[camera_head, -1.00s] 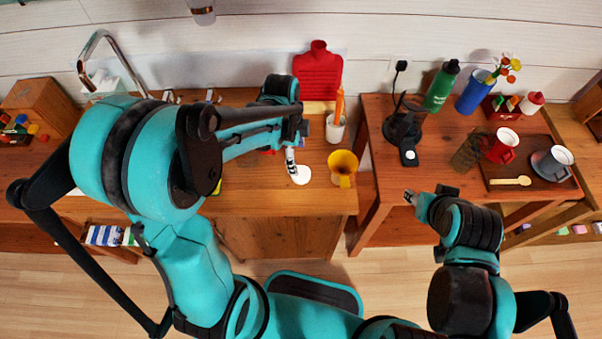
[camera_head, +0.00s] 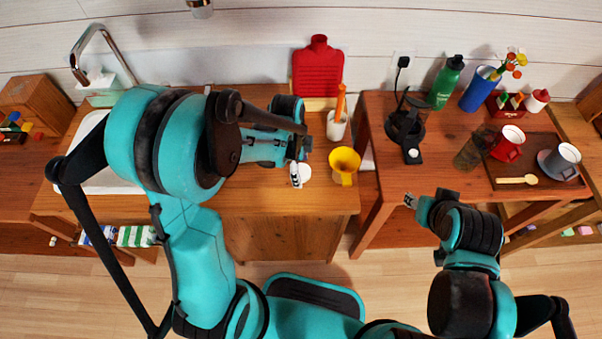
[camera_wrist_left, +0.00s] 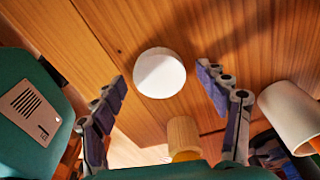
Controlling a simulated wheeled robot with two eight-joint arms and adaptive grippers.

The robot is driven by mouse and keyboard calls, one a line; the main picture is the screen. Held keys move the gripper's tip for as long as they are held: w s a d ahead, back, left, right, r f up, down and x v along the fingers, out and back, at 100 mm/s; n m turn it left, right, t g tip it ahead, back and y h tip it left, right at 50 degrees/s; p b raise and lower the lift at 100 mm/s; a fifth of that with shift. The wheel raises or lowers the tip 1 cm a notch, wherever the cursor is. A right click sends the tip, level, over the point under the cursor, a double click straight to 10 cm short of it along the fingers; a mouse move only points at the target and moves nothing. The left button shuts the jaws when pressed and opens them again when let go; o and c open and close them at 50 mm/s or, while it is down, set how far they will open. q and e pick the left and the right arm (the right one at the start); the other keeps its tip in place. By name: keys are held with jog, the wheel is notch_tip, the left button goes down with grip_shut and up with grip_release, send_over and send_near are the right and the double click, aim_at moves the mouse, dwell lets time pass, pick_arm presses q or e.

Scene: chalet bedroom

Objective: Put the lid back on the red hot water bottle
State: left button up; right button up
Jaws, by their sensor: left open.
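The red hot water bottle (camera_head: 318,72) stands upright against the back wall on the wooden counter. A white round piece (camera_head: 305,173), perhaps the lid, lies on the counter in front of it; it also shows in the left wrist view (camera_wrist_left: 160,73). My left gripper (camera_head: 297,178) is over the counter at this piece. In the left wrist view its two fingers (camera_wrist_left: 161,76) are spread on either side of the white piece, with gaps. My right gripper (camera_head: 410,201) is low in front of the right table, away from the bottle; its jaws are too small to read.
A yellow funnel-shaped vessel (camera_head: 344,161) stands just right of the white piece. A white cup (camera_head: 337,127) with an orange item is behind it. The right table (camera_head: 400,179) holds a black stand (camera_head: 404,127), bottles and a mug tray (camera_head: 540,181). A sink lies left.

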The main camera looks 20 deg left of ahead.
aim_at(300, 171)
pick_arm(q)
jog(key=shift+r, duration=0.1)
jog(key=c, duration=0.9)
notch_tip(300, 171, up, 10)
jog(key=p, duration=0.4)
